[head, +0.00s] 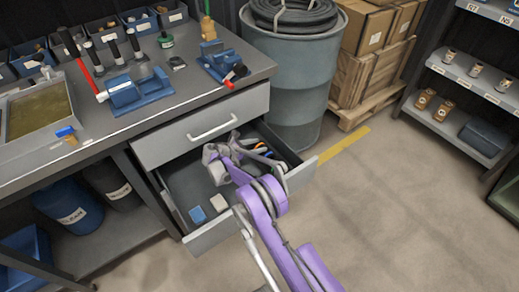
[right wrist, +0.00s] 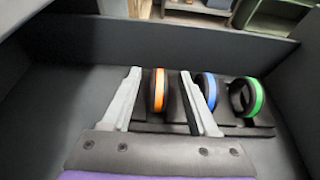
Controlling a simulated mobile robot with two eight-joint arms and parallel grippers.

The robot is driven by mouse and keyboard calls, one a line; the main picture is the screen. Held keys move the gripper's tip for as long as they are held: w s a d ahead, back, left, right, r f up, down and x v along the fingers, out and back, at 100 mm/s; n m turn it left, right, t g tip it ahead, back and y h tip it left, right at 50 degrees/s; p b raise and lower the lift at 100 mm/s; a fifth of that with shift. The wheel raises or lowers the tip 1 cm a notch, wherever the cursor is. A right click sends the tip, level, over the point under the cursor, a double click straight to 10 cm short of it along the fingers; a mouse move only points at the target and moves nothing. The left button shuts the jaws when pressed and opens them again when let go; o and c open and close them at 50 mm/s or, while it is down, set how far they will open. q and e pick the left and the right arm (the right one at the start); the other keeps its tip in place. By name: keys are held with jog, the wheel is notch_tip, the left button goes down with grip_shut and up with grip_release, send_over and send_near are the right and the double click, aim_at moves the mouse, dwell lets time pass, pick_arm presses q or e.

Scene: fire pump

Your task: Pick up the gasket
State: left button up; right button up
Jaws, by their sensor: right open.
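Three ring-shaped gaskets stand upright side by side in a dark holder (right wrist: 150,126) inside the open lower drawer (head: 206,236). In the right wrist view they are an orange-banded ring (right wrist: 159,92), a blue-banded ring (right wrist: 207,92) and a green-banded ring (right wrist: 247,97). My right gripper (right wrist: 160,74) is open, with one finger on either side of the orange ring. I cannot tell whether the fingers touch it. In the head view my right gripper (head: 243,146) reaches into the drawer and partly hides the rings. My left gripper is not in view.
The drawer also holds a blue block (head: 198,214) and a pale block (head: 219,202). A closed drawer (head: 205,125) is above, under the workbench top (head: 185,98) with tools. A grey barrel (head: 293,80) stands behind.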

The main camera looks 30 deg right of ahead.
jog(key=shift+w+d+f, duration=0.1)
jog(key=shift+d+f, duration=0.25)
jog(key=shift+d, duration=0.3)
jog(key=shift+c, duration=0.3)
grip_shut()
jog(key=shift+r, duration=0.1)
